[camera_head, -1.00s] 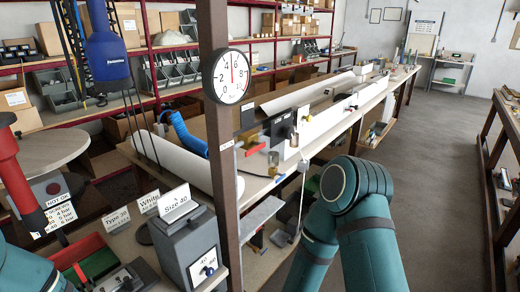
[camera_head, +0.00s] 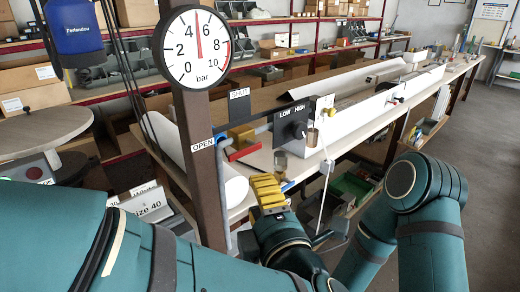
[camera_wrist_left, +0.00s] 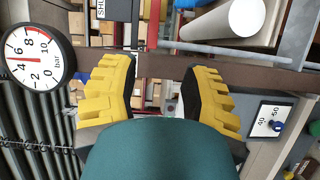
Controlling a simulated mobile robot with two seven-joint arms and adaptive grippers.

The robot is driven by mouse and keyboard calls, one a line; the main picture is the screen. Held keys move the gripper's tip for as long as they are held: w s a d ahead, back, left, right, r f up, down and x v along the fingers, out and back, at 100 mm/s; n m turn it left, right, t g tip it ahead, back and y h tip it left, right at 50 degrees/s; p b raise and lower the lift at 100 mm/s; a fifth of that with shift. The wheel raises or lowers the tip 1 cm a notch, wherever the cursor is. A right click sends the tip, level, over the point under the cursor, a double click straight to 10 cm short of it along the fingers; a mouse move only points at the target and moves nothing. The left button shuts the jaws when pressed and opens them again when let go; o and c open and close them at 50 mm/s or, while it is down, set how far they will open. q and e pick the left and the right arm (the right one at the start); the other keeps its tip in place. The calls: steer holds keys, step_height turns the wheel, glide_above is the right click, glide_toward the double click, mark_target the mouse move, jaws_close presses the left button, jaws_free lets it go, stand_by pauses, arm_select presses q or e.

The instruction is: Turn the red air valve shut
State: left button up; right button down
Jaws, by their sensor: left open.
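The red valve handle (camera_head: 243,152) sits beside a yellow valve body (camera_head: 241,136) at the post, right of the "OPEN" label (camera_head: 202,145) and below the "SHUT" label (camera_head: 240,92). My left gripper (camera_head: 268,188) has yellow ribbed fingers and is just below and right of the valve in the head view, apart from it as far as I can see. In the left wrist view its fingers (camera_wrist_left: 160,72) are spread with nothing between them.
A pressure gauge (camera_head: 195,47) on the brown post (camera_head: 205,185) reads about 5 bar. A black LOW/HIGH knob box (camera_head: 292,125) stands right of the valve. The bench (camera_head: 350,150) runs back with white profiles.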

mark_target(240, 155)
arm_select(q)
steer(key=shift+n, duration=0.3)
steer(key=x, duration=0.8)
steer(key=r+x, duration=0.1)
steer(key=x, duration=0.4)
steer(key=shift+a, duration=0.15)
steer(key=shift+o, duration=0.3)
steer(key=shift+s, duration=0.1)
steer(key=shift+r, duration=0.1)
jaws_close()
